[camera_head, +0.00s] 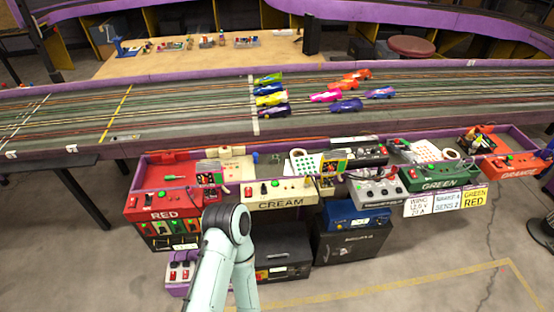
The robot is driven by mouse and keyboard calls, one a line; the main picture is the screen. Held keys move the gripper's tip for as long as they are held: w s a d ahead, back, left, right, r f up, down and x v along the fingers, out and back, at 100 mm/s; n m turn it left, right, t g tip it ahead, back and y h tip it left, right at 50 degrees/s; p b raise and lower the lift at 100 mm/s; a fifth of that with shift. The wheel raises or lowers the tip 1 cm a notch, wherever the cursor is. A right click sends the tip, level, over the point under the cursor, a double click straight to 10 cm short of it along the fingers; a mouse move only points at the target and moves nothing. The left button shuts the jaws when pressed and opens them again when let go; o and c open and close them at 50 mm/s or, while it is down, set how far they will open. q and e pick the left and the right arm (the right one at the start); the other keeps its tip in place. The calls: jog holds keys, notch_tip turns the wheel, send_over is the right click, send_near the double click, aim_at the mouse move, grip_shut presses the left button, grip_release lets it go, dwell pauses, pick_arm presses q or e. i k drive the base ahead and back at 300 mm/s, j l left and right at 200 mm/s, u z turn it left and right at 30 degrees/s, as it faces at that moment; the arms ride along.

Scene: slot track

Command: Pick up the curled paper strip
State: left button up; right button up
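I cannot single out a curled paper strip with certainty. A white dotted sheet (304,162) lies in the middle of the purple-edged shelf below the track, with a rounded white edge. A second dotted sheet (424,150) lies on the shelf behind the GREEN box, with a small pale curl (452,154) at its right side. A pale teal link of my own arm rises at the bottom, in front of the CREAM box. Neither gripper shows in the head view.
The RED box (150,214), CREAM box (262,205), GREEN box (432,186) and ORANGE box (520,163) line the shelf front. Several toy cars stand on the slot track (180,100). Dark cases (284,258) stand on the floor below.

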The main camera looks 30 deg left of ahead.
aim_at(275, 157)
jog(key=i+j, duration=0.15)
jog(key=i, duration=0.4)
jog(key=u, duration=1.55)
